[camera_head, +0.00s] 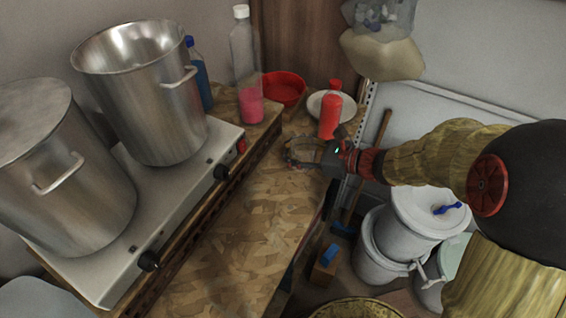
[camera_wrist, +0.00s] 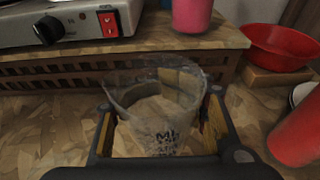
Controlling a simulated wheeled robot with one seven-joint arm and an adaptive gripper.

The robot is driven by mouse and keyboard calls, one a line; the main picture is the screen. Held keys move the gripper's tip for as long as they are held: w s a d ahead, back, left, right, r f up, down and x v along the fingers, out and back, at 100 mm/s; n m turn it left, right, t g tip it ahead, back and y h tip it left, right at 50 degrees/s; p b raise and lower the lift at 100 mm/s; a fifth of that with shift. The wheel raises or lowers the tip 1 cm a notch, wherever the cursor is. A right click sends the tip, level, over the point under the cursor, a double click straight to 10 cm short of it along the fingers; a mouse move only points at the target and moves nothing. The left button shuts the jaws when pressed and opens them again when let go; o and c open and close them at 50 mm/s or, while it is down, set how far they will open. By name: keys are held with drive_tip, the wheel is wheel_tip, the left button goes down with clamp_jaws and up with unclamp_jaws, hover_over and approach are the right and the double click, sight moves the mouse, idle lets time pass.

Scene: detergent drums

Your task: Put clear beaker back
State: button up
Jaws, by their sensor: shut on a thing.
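The clear beaker (camera_wrist: 160,112) is a transparent cup with dark printed marks on its side. It stands upright between the fingers of my gripper (camera_wrist: 160,135) in the wrist view, over the chipboard worktop. My gripper is shut on it, one finger on each side. In the head view my gripper (camera_head: 305,153) is at the worktop's right part, in front of the red bottle, and the beaker shows only as a faint outline. I cannot tell whether the beaker's base touches the board.
A hotplate (camera_head: 175,200) with two steel pots (camera_head: 150,100) fills the left. A bottle of pink liquid (camera_head: 245,70), a red bowl (camera_head: 284,88), a white plate (camera_head: 315,104) and a red bottle (camera_head: 330,118) stand behind. The worktop (camera_head: 235,225) in front is clear. White buckets (camera_head: 400,225) stand below, right.

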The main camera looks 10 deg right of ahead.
sight(283, 167)
drive_tip(key=w+f, duration=0.1)
drive_tip(key=f, duration=0.1)
drive_tip(key=w+a+f+b, duration=0.1)
drive_tip(key=w+f, duration=0.1)
drive_tip(key=shift+w+a+f+b, duration=0.1)
drive_tip(key=shift+w+f+b, duration=0.1)
drive_tip(key=shift+f+b, duration=1.2)
drive_tip(key=shift+f+p, duration=0.3)
drive_tip(key=shift+f, duration=0.05)
drive_tip(key=shift+f, duration=0.15)
drive_tip(key=o, duration=1.4)
